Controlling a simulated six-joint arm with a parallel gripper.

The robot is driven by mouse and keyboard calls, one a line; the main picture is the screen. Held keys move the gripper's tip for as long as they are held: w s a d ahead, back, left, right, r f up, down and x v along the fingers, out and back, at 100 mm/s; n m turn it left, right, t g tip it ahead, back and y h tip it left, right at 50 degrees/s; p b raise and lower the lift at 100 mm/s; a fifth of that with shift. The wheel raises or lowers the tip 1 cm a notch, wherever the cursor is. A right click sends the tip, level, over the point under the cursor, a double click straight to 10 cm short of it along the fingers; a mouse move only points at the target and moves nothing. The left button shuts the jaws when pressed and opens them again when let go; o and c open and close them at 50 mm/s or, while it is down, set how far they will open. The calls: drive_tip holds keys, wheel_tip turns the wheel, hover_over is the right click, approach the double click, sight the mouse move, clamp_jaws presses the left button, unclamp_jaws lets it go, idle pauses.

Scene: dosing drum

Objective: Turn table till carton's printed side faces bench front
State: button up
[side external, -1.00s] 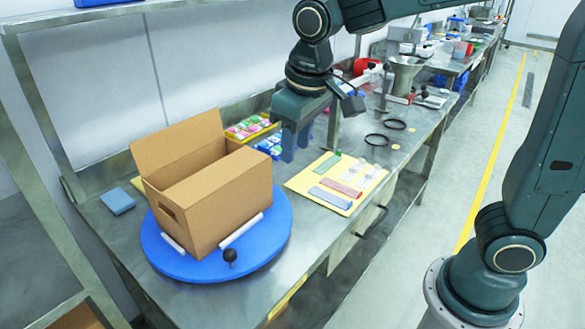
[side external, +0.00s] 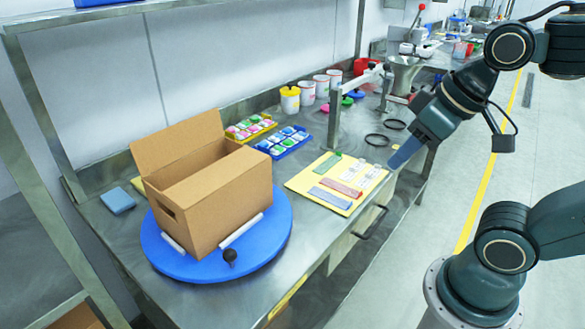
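A brown cardboard carton (side external: 232,205) stands open on a round blue turntable (side external: 265,258) at the left of the bench. One flap stands up at its back left. The two sides of the carton that show are plain, apart from a hand hole in the left one; no print is visible. White bars on the turntable lie along the carton's base. My gripper (side external: 398,162) is well to the right, above the bench's front edge beside the yellow mat, touching nothing. Its fingers overlap from this side, so their opening is hidden.
A yellow mat (side external: 296,184) with coloured strips lies right of the turntable. Yellow and blue trays (side external: 285,143) of small packs, white cups and a metal post (side external: 334,118) stand behind. A blue block (side external: 117,201) lies left. Black rings lie farther right.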

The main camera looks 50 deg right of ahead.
drive_tip(key=shift+s+f, duration=0.1)
drive_tip(key=shift+s, duration=0.15)
drive_tip(key=shift+w, duration=0.1)
drive_tip(key=c, duration=0.6)
drive_tip(key=shift+w, duration=0.15)
clamp_jaws()
drive_tip(key=w+a+f+m+g+y, duration=0.2)
drive_tip(key=w+f+y, duration=0.8)
drive_tip(key=w+f, duration=0.9)
drive_tip(key=shift+w+a+g, duration=0.45)
drive_tip(key=shift+w+g, duration=0.35)
drive_tip(key=shift+w, duration=0.4)
